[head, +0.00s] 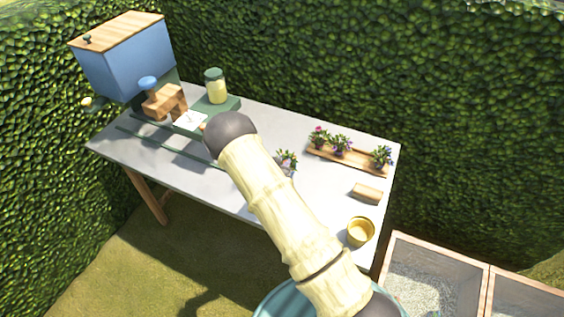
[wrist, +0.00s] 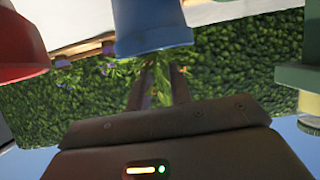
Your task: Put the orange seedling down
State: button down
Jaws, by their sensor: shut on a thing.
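My gripper (wrist: 160,82) shows in the wrist view, which is upside down. Its two fingers are shut on the orange seedling (wrist: 163,84), a narrow green plant with a small orange bit beside it. A large blue pot (wrist: 150,28) is right at the fingertips, and its rim overlaps the plant's far end. I cannot tell whether the plant is inside the pot or beside it. In the head view my arm's dark joint hides the gripper and the seedling.
A red pot (wrist: 20,45) is at the wrist view's left. The grey table (head: 320,203) also bears a flower tray (head: 364,166), a potted flower (head: 287,162), a wooden block (head: 367,192), a yellow pot (head: 360,232), a jar (head: 216,86) and a blue hopper machine (head: 128,68).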

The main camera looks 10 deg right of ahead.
jog(key=shift+f, duration=0.15)
jog(key=c, duration=1.3)
grip_release()
jog(key=shift+o, duration=0.2)
jog(key=shift+r, duration=0.25)
jog(key=b+v, duration=0.2)
jog(key=v, duration=1)
jog(key=shift+f+b, duration=0.2)
jog(key=shift+b, duration=0.1)
jog(key=shift+a, duration=0.1)
